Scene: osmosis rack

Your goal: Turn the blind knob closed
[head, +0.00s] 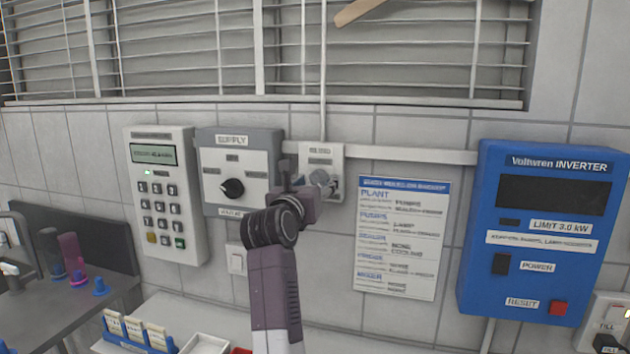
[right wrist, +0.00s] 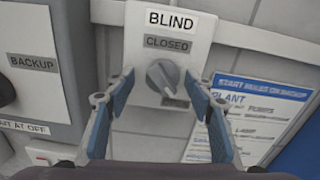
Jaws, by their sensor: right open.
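The blind knob (right wrist: 162,77) is a round grey knob with a raised ridge on a white plate (right wrist: 201,32) labelled BLIND. A CLOSED label sits above the knob, and a lower label is mostly hidden behind it. The ridge looks tilted, its lower end toward the lower right. My right gripper (right wrist: 159,84) is open, its two blue fingers on either side of the knob. I cannot tell whether they touch it. In the head view the right gripper (head: 305,181) is in front of the plate and partly covers the knob (head: 321,178). My left gripper is not in view.
The SUPPLY box (head: 208,145) with a black knob (head: 231,188) is close on the left. A keypad (head: 160,200) hangs farther left. A printed sheet (head: 400,240) and the blue inverter (head: 540,215) are to the right. Blinds (head: 270,50) hang above; a bench with trays (head: 205,343) lies below.

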